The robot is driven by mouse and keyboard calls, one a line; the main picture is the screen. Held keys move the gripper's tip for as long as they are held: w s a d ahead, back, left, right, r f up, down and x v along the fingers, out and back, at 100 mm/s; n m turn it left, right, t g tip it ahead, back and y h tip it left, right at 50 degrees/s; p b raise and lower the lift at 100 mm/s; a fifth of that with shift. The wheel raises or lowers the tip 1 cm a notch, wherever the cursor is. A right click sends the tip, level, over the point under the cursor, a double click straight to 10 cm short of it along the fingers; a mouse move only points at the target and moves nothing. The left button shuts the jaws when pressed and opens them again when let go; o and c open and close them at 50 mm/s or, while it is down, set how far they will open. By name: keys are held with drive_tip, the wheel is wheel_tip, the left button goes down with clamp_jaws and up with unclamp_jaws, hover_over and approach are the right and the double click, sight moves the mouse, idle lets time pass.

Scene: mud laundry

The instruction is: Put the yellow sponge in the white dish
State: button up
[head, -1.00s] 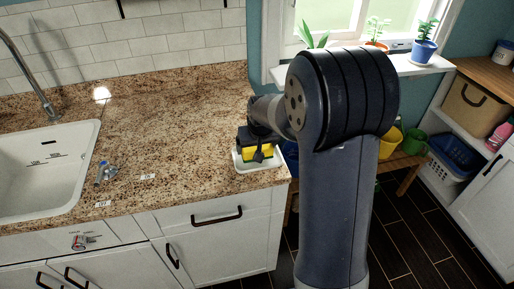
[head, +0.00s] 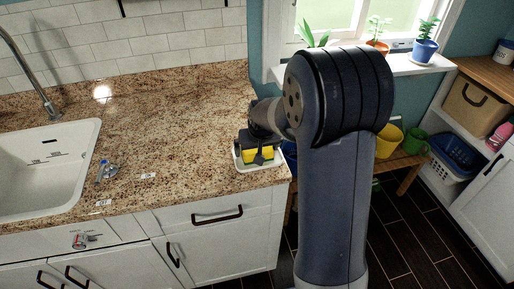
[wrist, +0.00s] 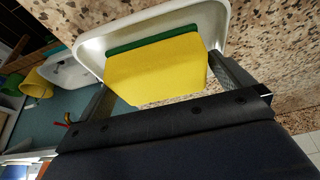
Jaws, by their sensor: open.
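The yellow sponge (head: 263,154) has a green scouring side, which shows along its far edge in the wrist view (wrist: 155,68). It is within the rim of the white dish (head: 241,165), near the counter's right front corner. The dish's pale rim (wrist: 88,50) shows behind and beside the sponge in the wrist view. My gripper (head: 260,156) is open over the dish. In the wrist view its fingers (wrist: 166,88) stand on either side of the sponge; the left one is apart from it, the right one close. The sponge's underside is hidden.
A white sink (head: 40,170) is at the left of the granite counter (head: 170,120), with a small clear-blue item (head: 106,171) beside it. The counter's middle is clear. A wooden bench (head: 405,165) with yellow and green pots stands beyond the counter's right edge.

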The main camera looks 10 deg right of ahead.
drive_tip(key=v, duration=1.2)
drive_tip(key=shift+b, duration=0.45)
drive_tip(key=x, duration=1.1)
drive_tip(key=shift+w+f+p, duration=0.25)
drive_tip(key=shift+p, duration=0.15)
drive_tip(key=shift+r, duration=0.5)
